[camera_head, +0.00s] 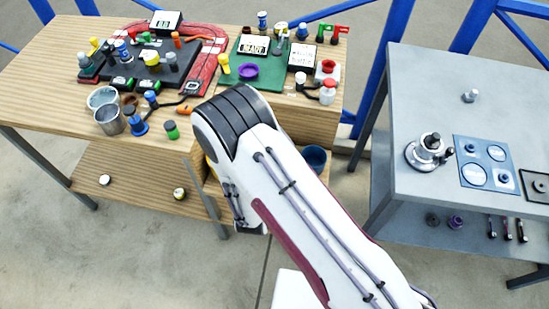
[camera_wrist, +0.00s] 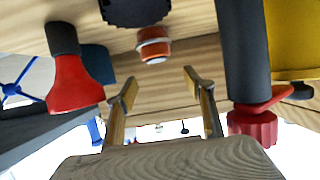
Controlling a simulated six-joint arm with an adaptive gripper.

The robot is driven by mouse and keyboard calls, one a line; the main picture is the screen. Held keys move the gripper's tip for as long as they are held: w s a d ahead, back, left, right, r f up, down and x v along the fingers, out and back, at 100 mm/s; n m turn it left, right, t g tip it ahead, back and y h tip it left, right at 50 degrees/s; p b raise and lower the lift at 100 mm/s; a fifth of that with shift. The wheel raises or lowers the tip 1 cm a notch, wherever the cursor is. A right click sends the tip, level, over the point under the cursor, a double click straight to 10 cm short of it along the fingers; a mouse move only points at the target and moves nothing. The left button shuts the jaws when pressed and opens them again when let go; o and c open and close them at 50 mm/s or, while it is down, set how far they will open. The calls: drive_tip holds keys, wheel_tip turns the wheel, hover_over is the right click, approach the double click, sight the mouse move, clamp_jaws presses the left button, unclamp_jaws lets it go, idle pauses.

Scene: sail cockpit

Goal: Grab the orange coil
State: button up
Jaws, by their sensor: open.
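In the wrist view, a short round orange piece (camera_wrist: 154,50) with a pale band stands against the wooden surface, top centre; it looks like the orange coil. My gripper (camera_wrist: 160,87) is open, with its two fingers apart and nothing between them. The orange piece shows just beyond the fingertips, roughly in line with the gap and apart from them. In the head view my gripper is hidden behind my arm. A small orange item (camera_head: 184,109) shows by a black cable there, but I cannot tell whether it is the same piece.
In the wrist view, a red flared piece (camera_wrist: 75,85) is left of the fingers. A dark cylinder (camera_wrist: 243,50) and a red knob (camera_wrist: 254,125) are close on the right. A black round part (camera_wrist: 135,10) is beside the orange piece. The head view shows a grey table (camera_head: 400,95) right.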

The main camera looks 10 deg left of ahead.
drive_tip(key=shift+f, duration=0.1)
drive_tip(key=shift+f, duration=1.1)
drive_tip(key=shift+w+f, duration=0.75)
drive_tip(key=shift+w, duration=0.15)
drive_tip(key=shift+w+f, duration=0.2)
drive_tip(key=shift+w, duration=0.25)
drive_tip(key=c, duration=1.3)
